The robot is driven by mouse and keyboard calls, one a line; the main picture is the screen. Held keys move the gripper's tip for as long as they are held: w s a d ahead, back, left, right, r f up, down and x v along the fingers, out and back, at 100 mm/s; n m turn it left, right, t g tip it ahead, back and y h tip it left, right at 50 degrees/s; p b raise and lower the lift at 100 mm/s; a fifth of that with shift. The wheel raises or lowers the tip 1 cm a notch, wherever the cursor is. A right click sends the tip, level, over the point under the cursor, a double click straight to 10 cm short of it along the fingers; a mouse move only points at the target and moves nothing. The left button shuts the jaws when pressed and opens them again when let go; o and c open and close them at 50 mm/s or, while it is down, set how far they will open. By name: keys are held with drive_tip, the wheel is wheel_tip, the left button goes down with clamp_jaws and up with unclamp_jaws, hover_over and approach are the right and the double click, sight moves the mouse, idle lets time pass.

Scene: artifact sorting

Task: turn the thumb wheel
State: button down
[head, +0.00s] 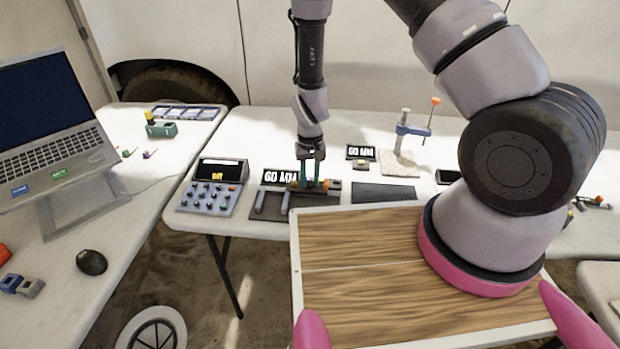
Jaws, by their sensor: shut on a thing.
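My gripper (311,181) points down over the far table, at a small caliper-like tool with a thumb wheel. The tool (273,204) has grey jaws and an orange end, and it lies on a dark mat (252,212). The gripper's greenish fingers are shut at the middle of the tool, where the thumb wheel sits. The fingers hide most of the wheel, so its exact shape and angle cannot be seen. A black "60 MM" sign (277,177) stands just behind, partly covered by the fingers.
A box with several knobs (208,198) stands left of the mat. A second sign (360,152), a stand with an orange-topped lever (404,130) and a bare dark mat (384,193) lie to the right. A laptop (50,130) is on the left table.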

sight(310, 183)
drive_tip(key=c, duration=0.6)
unclamp_jaws()
drive_tip(key=shift+r, duration=0.1)
wheel_tip(310, 183, up, 11)
drive_tip(key=shift+f, duration=0.2)
